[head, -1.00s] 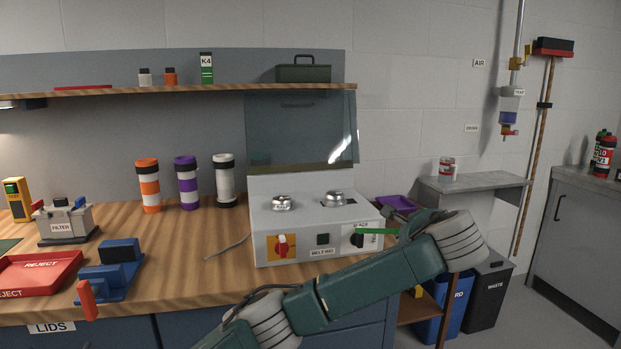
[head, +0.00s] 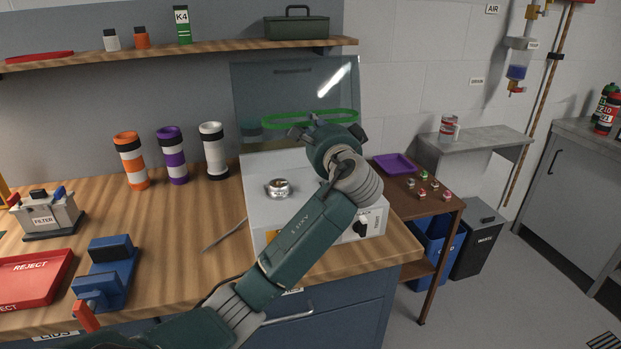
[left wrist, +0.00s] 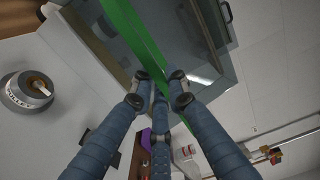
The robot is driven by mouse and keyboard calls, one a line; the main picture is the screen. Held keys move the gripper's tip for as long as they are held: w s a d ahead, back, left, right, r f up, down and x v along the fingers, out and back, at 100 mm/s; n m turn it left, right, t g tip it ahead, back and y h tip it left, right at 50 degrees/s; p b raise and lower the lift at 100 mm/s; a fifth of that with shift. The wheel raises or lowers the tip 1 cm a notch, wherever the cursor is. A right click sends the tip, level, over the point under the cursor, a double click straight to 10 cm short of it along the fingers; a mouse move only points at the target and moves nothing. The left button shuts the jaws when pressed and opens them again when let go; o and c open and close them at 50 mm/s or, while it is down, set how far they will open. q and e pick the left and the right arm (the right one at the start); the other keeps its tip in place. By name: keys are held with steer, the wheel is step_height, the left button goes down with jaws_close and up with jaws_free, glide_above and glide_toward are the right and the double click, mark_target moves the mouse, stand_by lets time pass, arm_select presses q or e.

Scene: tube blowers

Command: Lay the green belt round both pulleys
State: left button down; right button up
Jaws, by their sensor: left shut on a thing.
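The green belt (head: 308,111) is a stretched oval loop, held level in the air above the belt machine (head: 262,218). My left gripper (head: 318,122) is shut on it; in the left wrist view the belt (left wrist: 128,22) passes between the fingertips (left wrist: 158,88). The left pulley (head: 278,188), a silver disc with a knob, stands bare on the machine's top; one pulley shows in the left wrist view (left wrist: 28,92). The right pulley is hidden behind my left arm in the head view. The belt is apart from the visible pulley. My right gripper is out of view.
A clear raised guard (head: 252,92) stands behind the belt. Orange, purple and white tubes (head: 212,150) stand left of the machine. A red reject tray (head: 32,280) and a blue fixture (head: 104,268) lie further left. A purple tray (head: 394,163) is on the right side table.

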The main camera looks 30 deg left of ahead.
mark_target(312, 194)
arm_select(q)
step_height(312, 194, down, 16)
steer(key=shift+r+p, duration=0.1)
steer(key=shift+p, duration=0.45)
steer(key=shift+f+b, duration=0.35)
steer(key=shift+f, duration=0.1)
steer(key=c, duration=2.2)
jaws_free()
steer(key=o, duration=0.5)
